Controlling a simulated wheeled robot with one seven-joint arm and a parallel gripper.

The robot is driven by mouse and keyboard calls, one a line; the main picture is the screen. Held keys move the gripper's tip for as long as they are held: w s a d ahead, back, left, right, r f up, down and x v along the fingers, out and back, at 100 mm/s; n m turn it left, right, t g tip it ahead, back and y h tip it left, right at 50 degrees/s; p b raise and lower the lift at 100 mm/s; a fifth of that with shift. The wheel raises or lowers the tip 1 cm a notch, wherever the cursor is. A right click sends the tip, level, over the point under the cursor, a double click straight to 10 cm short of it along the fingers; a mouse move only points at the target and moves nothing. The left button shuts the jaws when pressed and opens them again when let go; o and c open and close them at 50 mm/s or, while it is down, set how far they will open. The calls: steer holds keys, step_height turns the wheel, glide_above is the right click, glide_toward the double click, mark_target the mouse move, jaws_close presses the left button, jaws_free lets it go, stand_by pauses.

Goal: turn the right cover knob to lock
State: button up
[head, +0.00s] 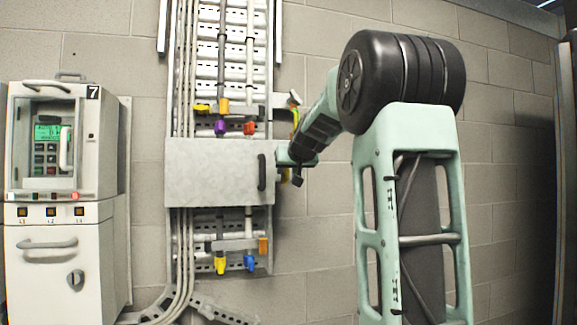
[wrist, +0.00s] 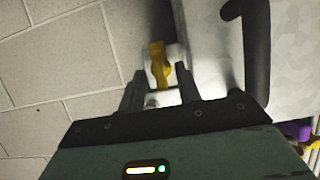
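The grey cover (head: 215,172) is a flat closed panel across the middle of the wall rack, with a dark upright handle (head: 262,172) near its right edge. The right cover knob (wrist: 158,65) is yellow on a pale mount beside the cover's edge. Its long side runs nearly up and down in the wrist view. In the head view my arm mostly hides the knob. My gripper (wrist: 161,75) is open, with one dark finger on each side of the knob. Small gaps seem to show, but contact is hard to judge. In the head view my gripper (head: 283,162) is at the cover's right edge.
Purple (head: 220,127) and red (head: 250,128) knobs sit above the cover; yellow (head: 220,265) and blue (head: 249,263) ones sit below. A white cabinet (head: 60,250) with a keypad unit (head: 60,140) stands at left. The block wall right of the rack is bare.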

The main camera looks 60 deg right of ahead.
steer(key=shift+w+d, duration=0.1)
steer(key=shift+w, duration=0.05)
jaws_close()
steer(key=shift+f, duration=0.1)
